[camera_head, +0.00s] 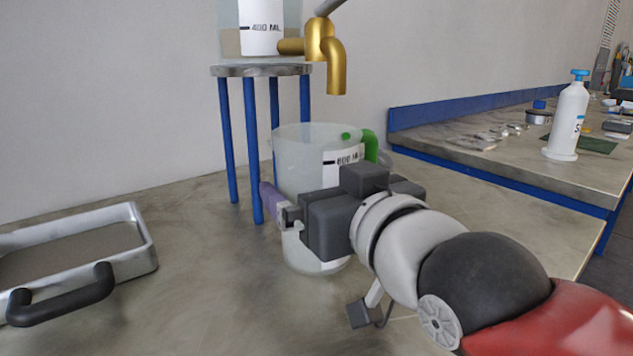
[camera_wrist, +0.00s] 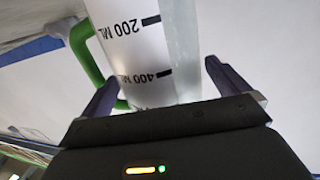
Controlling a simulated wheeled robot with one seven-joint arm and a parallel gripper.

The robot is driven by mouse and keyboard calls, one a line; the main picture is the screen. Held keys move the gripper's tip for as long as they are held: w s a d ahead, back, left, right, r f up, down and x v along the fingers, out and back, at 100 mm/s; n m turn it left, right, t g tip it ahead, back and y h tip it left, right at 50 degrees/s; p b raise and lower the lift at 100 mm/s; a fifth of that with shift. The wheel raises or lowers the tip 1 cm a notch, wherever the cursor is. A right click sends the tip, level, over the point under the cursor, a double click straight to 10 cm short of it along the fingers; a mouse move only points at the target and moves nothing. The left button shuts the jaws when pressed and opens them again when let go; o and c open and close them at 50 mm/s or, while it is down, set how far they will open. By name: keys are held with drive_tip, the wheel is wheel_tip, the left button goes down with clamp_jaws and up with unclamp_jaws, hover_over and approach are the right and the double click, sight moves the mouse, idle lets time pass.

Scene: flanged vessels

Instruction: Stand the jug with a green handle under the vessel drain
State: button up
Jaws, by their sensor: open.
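The clear jug (camera_head: 300,165) with a green handle (camera_head: 370,145) stands upright on the bench top. In the head view its rim shows below the brass drain tap (camera_head: 336,75) of the vessel (camera_head: 230,40); I cannot tell whether it is exactly beneath the outlet. My gripper (camera_head: 284,208) is at the jug's near side, open, with one purple finger showing at its left; the other is hidden. In the wrist view the jug's marked wall (camera_wrist: 130,60) shows between the spread fingers (camera_wrist: 162,88), with the green handle at the left. Contact with the fingers is unclear.
The vessel sits on a round stand (camera_head: 262,70) with blue legs, close behind the jug. A metal tray (camera_head: 145,235) with a black handle lies at the left. A white bottle (camera_head: 566,125) stands on the right-hand bench. The bench between tray and jug is clear.

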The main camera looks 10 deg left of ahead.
drive_tip(key=v, duration=1)
drive_tip(key=shift+b, duration=0.45)
drive_tip(key=shift+s+d, duration=0.1)
